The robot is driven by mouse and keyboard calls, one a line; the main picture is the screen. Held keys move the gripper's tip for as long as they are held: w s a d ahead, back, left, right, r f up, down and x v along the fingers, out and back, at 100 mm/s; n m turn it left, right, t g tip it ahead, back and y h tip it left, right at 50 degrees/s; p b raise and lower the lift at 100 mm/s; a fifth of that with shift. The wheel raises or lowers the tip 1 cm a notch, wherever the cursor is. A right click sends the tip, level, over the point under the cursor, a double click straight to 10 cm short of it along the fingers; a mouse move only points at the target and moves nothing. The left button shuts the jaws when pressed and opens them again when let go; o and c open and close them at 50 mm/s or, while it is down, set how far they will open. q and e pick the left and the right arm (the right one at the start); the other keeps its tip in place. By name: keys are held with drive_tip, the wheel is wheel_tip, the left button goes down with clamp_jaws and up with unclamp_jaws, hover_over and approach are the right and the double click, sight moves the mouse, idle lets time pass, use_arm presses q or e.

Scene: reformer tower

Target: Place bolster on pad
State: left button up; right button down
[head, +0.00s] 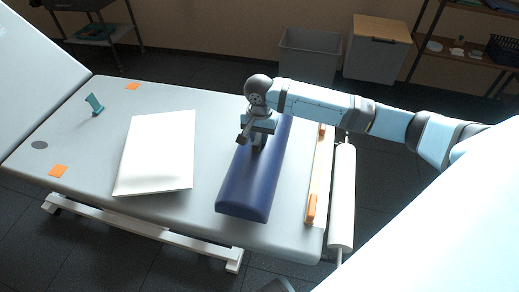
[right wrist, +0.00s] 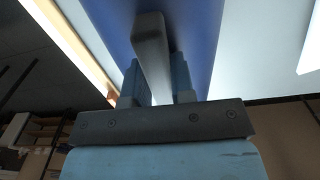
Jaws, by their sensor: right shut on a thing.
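The bolster (head: 253,186) is a long dark blue block lying on the right part of the grey treatment table. It also fills the upper middle of the right wrist view (right wrist: 197,30). My right gripper (head: 258,141) is over its far half. In the right wrist view the gripper's fingers (right wrist: 158,85) are shut on the bolster's grey strap handle (right wrist: 150,50). The white pad (head: 157,154) lies flat on the table, to the left of the bolster and apart from it. I cannot tell whether the bolster touches the table. My left gripper is not seen.
The grey table (head: 215,226) has orange patches (head: 58,171) and a small teal stand (head: 94,104) at the left. A pale rail with orange ends (head: 310,208) and a white roll (head: 342,197) line its right edge. Bare table lies between pad and bolster.

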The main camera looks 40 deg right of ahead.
wheel_tip(320, 180, down, 6)
drive_tip(key=shift+r+b, duration=0.1)
drive_tip(key=shift+b, duration=0.25)
drive_tip(key=c, duration=1)
unclamp_jaws()
drive_tip(key=shift+o, duration=0.2)
wheel_tip(320, 180, up, 12)
drive_tip(key=shift+p, duration=0.85)
